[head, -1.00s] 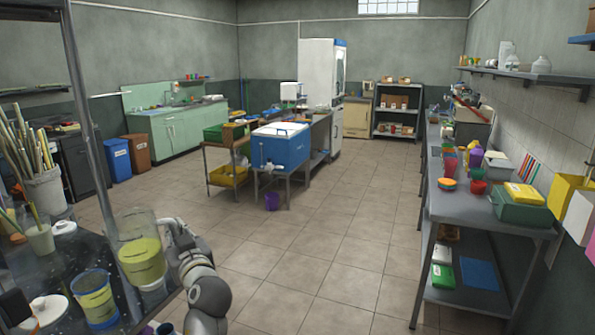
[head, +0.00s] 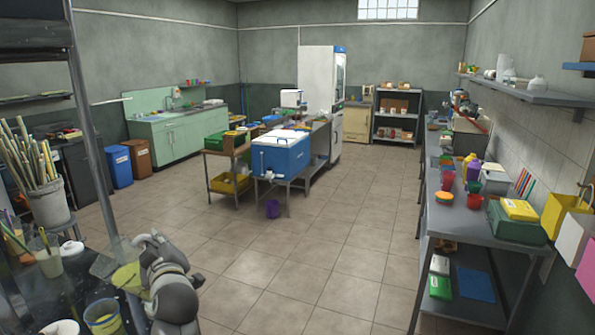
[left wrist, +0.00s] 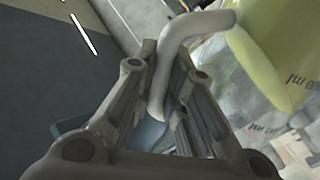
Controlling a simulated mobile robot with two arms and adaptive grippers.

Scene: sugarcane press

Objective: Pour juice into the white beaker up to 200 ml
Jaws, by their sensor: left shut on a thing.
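A clear pitcher (head: 127,276) with yellow-green juice is at the lower left of the head view, tilted with its mouth toward the left. My left gripper (head: 146,243) is shut on its handle, and the wrist view shows the pale handle (left wrist: 190,35) between the fingers (left wrist: 160,85). The pitcher's juice and printed ml marks also show in the wrist view (left wrist: 275,60). A blue-rimmed cup (head: 103,318) with yellow liquid stands below the pitcher. A whitish beaker-like cup (head: 49,263) with a yellow stick stands farther left. I cannot tell whether juice is flowing. My right gripper is not in view.
A metal post (head: 92,150) rises close to the pitcher. The tiled floor (head: 270,265) to the right is clear.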

